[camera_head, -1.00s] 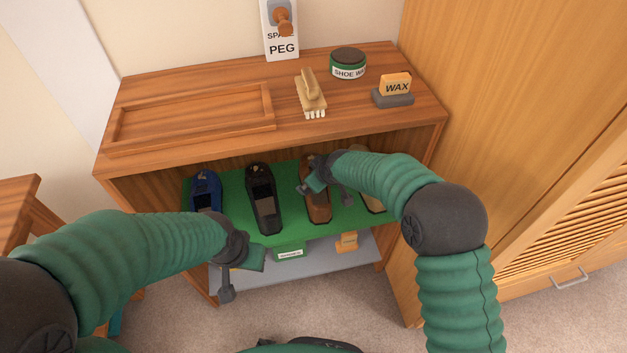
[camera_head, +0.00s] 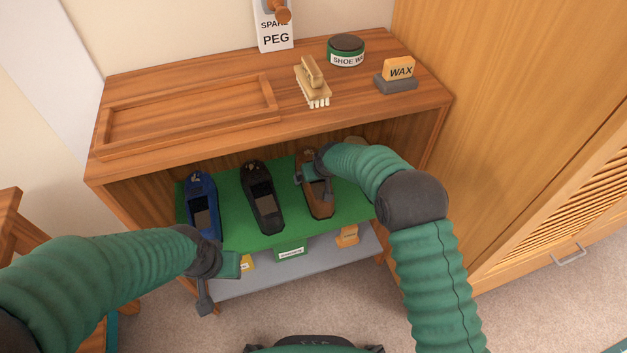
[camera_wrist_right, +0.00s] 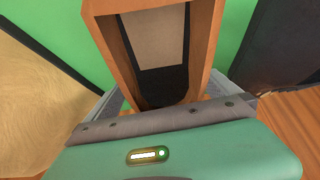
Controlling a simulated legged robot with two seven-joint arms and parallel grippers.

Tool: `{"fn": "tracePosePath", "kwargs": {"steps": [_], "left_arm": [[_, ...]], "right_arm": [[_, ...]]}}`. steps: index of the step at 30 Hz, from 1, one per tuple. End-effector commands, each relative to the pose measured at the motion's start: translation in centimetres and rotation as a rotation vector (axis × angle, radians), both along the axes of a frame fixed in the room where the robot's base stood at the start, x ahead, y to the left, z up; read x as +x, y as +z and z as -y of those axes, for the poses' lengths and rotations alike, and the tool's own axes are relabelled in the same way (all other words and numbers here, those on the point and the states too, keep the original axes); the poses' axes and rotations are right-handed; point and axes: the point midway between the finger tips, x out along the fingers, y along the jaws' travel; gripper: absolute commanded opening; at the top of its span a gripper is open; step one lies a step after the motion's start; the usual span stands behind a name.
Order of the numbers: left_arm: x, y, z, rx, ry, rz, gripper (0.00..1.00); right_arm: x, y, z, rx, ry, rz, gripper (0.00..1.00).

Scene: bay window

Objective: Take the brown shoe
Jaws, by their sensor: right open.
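The brown shoe (camera_head: 321,206) stands on the green upper shelf of the cabinet, right of the black shoe. My right gripper (camera_head: 316,178) is over its far part and hides some of it. In the right wrist view the brown shoe (camera_wrist_right: 203,42) shows its open top, with a dark inside, and runs down between the grey fingers of my right gripper (camera_wrist_right: 168,102). These fingers are open, one on each side of the shoe. My left gripper (camera_head: 215,278) hangs in front of the shelf at the left, away from the shoes; its jaw opening is not clear.
A black shoe (camera_head: 264,200) and a blue shoe (camera_head: 202,205) stand on the green mat (camera_head: 235,215) to the left. A pale shoe (camera_wrist_right: 40,95) lies close beside the right gripper. The cabinet top (camera_head: 240,130) overhangs the shelf. A wardrobe (camera_head: 510,120) stands at right.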

Motion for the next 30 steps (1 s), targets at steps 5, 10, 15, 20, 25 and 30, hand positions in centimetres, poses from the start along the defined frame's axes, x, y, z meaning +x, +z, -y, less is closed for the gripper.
{"fn": "tracePosePath", "kwargs": {"steps": [5,10,15,20,25,30], "left_arm": [[0.01,-0.84,-0.01,0.0,0.0,0.0,0.36],[0.01,-0.72,-0.02,0.0,0.001,0.001,0.36],[0.01,-0.72,-0.02,0.0,0.001,0.001,0.36],[0.01,-0.72,-0.02,0.0,0.0,0.001,0.36],[0.02,-0.73,-0.02,0.0,0.001,0.0,0.36],[0.01,-0.72,-0.02,0.0,0.0,0.0,0.36]], "right_arm": [[0.69,-1.37,-0.27,-0.002,0.001,0.001,1.0],[0.65,-1.29,-0.27,-0.001,0.002,-0.001,0.97],[0.65,-1.27,-0.24,-0.001,0.002,-0.001,0.75],[0.64,-1.28,-0.25,-0.003,0.002,0.0,0.54],[0.64,-1.28,-0.25,-0.003,0.002,0.0,0.32],[0.7,-1.17,-0.29,-0.001,0.003,0.001,0.2]]}}
